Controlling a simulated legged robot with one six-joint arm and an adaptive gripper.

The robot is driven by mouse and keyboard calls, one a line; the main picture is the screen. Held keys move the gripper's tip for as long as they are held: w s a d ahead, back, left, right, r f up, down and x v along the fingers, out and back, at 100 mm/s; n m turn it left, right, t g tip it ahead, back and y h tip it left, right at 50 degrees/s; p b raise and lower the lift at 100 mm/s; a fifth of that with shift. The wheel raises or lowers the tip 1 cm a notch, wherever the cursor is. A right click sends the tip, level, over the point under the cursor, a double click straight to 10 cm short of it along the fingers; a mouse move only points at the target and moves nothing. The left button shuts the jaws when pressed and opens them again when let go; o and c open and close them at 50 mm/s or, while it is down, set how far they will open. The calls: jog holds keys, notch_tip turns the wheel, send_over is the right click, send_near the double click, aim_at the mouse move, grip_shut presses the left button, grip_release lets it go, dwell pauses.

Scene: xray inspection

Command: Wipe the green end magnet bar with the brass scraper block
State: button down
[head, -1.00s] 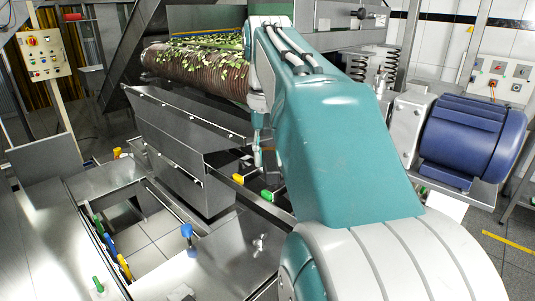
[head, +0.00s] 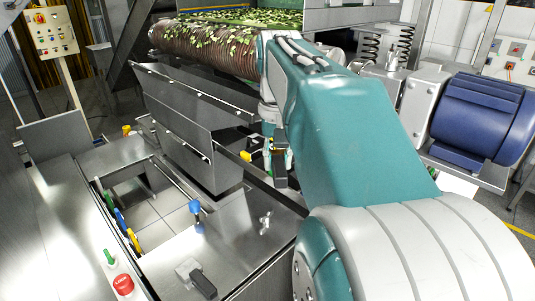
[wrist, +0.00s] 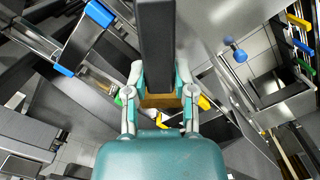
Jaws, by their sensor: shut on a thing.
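My gripper (wrist: 160,85) is shut on the brass scraper block (wrist: 158,101), seen in the wrist view as a brass base with a long dark part rising between the fingers. In the head view my gripper (head: 278,150) hangs beyond my arm, with the block's dark part (head: 280,170) below it. A green end (wrist: 118,100) shows just left of the fingers in the wrist view, partly covered by them. In the head view the green end is hidden around my gripper. I cannot tell whether the block touches the bar.
A yellow bar end (head: 246,156) is beside my gripper. A blue knob (head: 195,207) stands on the steel deck, with several coloured bar ends along a slot to its left. A hopper (head: 195,120) stands behind. A blue motor (head: 482,118) is at right.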

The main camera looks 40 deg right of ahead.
jog(key=shift+f, duration=0.95)
dwell(0.5)
jog(key=shift+d, duration=3.8)
jog(key=shift+a, duration=3.85)
jog(key=shift+r, duration=3)
